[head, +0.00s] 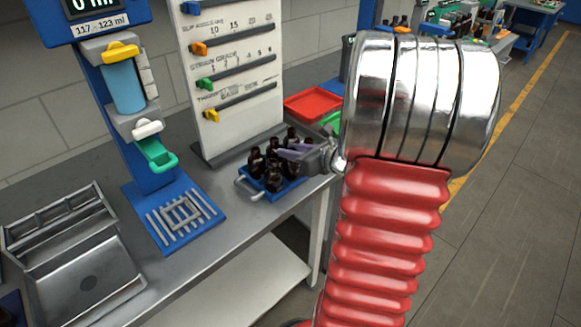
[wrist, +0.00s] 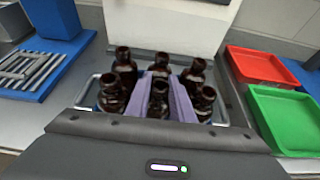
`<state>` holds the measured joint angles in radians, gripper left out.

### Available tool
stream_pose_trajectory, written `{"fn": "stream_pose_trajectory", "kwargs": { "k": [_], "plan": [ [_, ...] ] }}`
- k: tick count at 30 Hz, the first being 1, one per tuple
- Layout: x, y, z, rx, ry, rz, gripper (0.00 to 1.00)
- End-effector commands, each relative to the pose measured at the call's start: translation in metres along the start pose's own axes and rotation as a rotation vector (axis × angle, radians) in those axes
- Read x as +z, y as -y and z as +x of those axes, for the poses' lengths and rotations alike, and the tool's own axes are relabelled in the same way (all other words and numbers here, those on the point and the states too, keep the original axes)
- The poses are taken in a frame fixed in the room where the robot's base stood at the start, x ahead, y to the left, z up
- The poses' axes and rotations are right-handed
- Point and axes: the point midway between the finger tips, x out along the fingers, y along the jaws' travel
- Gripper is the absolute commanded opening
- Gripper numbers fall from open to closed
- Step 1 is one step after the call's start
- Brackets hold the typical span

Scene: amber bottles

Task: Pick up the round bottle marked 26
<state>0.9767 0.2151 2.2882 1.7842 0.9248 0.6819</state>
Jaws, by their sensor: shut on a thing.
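Several dark amber bottles stand close together in a blue carrier (head: 284,189) with metal handles on the workbench. In the wrist view, my gripper (wrist: 160,91) has its two purple fingers on either side of the front middle bottle (wrist: 158,103) and is shut on it. The bottle stands upright among the others, with its open neck facing up. Neighbouring bottles stand at the front left (wrist: 111,95) and front right (wrist: 205,101), outside the fingers. No number can be read on any bottle. In the head view, my gripper (head: 294,152) partly covers the bottles.
A red tray (wrist: 258,66) and a green tray (wrist: 287,118) lie right of the carrier. A white panel with coloured sliders (head: 232,75) stands behind it. A blue dispenser stand (head: 176,213) and a grey metal tray (head: 75,265) are to the left.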

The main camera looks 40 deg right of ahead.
Motion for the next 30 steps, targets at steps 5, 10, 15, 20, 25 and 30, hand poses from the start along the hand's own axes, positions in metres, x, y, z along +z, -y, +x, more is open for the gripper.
{"fn": "stream_pose_trajectory", "kwargs": {
  "k": [5, 10, 15, 20, 25, 30],
  "plan": [
    [0.0, 0.0, 0.0, 0.0, 0.001, 0.0, 0.0],
    [0.0, 0.0, 0.0, 0.0, 0.001, 0.0, 0.0],
    [0.005, 0.0, -0.002, -0.001, 0.002, -0.001, 0.0],
    [0.02, 0.001, -0.008, -0.002, 0.003, -0.004, 0.0],
    [0.045, 0.001, -0.018, -0.002, 0.003, -0.005, 0.0],
    [0.072, 0.001, -0.03, -0.002, 0.003, -0.006, 0.0]
  ]
}}
